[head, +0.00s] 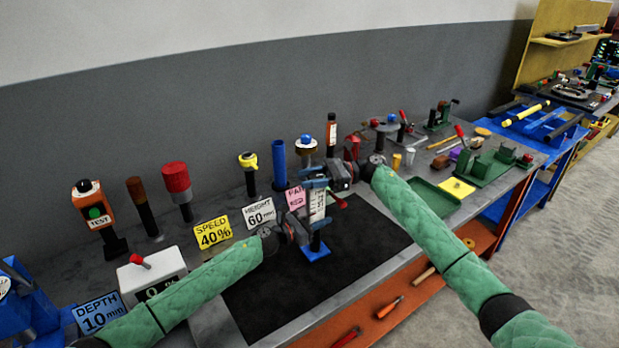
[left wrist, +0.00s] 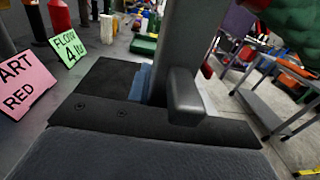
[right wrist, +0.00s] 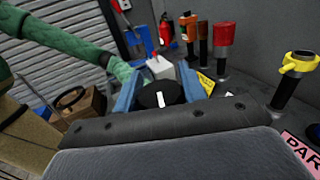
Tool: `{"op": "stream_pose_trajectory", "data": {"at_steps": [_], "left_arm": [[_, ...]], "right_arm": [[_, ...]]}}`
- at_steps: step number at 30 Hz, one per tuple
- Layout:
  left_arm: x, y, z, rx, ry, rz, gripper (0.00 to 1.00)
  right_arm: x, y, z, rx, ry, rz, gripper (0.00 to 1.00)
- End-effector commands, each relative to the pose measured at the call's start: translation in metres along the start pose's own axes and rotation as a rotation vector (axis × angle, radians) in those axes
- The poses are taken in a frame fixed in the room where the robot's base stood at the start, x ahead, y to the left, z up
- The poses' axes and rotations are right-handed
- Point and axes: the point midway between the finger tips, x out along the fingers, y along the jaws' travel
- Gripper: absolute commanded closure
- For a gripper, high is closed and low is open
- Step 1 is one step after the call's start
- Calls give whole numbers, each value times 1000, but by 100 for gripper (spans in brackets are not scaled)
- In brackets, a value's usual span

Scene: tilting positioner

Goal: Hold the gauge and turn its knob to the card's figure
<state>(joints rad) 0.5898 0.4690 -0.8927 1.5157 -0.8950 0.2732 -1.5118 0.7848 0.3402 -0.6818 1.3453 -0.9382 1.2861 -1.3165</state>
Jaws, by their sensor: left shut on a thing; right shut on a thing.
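The gauge is an upright column with a white scale (head: 317,207) on a blue base (head: 316,251), standing on the black mat (head: 265,296). My left gripper (head: 304,232) is shut on the lower part of its column; the grey column (left wrist: 182,45) fills the jaws in the left wrist view. My right gripper (head: 318,182) is at the gauge's top, shut on the knob. In the right wrist view the black knob (right wrist: 160,95) with a white mark sits between the fingers. The white HEIGHT card (head: 259,214) reads 60 mm. The scale reading is too small to tell.
A yellow SPEED 40% card (head: 213,232), a blue DEPTH 10 mm card (head: 100,312) and a pink card (head: 295,197) stand around the mat. Several upright tools, including a blue tube (head: 279,165), line the back. The mat's front part is clear.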

Motion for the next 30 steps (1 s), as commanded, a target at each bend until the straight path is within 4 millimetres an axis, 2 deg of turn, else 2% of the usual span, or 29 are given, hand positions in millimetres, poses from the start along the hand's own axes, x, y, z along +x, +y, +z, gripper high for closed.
{"op": "stream_pose_trajectory", "data": {"at_steps": [15,30], "left_arm": [[0,-1,0,0,-1,-2,100],[0,-1,0,0,-1,-2,100]], "right_arm": [[-2,7,0,3,1,468,82],[-4,12,-2,3,3,694,82]]}}
